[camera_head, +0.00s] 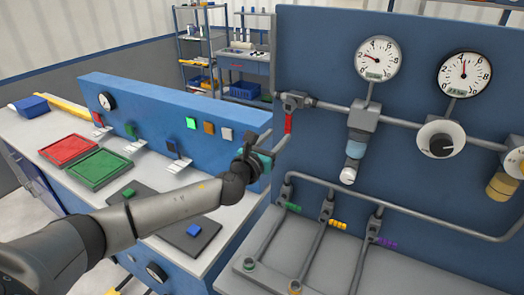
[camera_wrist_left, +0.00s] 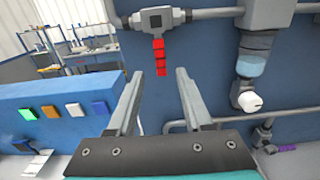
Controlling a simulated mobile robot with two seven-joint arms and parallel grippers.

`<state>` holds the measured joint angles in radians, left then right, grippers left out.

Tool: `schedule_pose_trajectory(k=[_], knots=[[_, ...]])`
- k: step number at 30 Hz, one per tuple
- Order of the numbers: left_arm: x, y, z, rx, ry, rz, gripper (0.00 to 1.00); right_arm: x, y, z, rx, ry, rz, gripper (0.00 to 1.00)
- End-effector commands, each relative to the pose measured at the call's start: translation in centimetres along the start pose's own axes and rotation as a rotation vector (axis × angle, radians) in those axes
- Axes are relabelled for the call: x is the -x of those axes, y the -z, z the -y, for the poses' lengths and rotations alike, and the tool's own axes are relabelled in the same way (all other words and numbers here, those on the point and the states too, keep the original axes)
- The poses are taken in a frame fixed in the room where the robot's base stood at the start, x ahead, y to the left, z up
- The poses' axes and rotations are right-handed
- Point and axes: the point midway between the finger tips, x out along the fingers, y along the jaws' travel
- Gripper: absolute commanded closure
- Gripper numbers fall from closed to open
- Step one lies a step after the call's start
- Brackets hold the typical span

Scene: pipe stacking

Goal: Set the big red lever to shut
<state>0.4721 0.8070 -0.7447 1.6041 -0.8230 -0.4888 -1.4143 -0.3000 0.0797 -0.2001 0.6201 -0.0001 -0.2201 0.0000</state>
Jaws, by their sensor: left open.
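The big red lever (camera_head: 288,123) hangs straight down from a grey valve (camera_head: 293,102) on the horizontal pipe at the left end of the blue panel. In the left wrist view the red lever (camera_wrist_left: 159,52) shows as a banded red handle below the grey valve (camera_wrist_left: 152,19), across the pipe's line. My left gripper (camera_head: 279,146) is open and empty, just below and in front of the lever. In the left wrist view the lever's lower end appears between the two fingertips (camera_wrist_left: 160,73); I see no contact. My right gripper is not in view.
Two round gauges (camera_head: 378,58) and a black-and-white knob (camera_head: 441,139) are on the blue panel (camera_head: 325,55). A lower grey pipe (camera_head: 410,215) with small coloured handles runs below. At left, a bench holds red (camera_head: 67,149) and green (camera_head: 98,168) trays.

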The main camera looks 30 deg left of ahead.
Motion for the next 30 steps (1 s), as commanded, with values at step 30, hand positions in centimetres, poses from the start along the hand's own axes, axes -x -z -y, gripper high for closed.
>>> schedule_pose_trajectory(k=[30], knots=[[7.1, 0.0, -0.1, -0.001, -0.001, 0.001, 0.49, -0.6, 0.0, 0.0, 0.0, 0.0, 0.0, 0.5]])
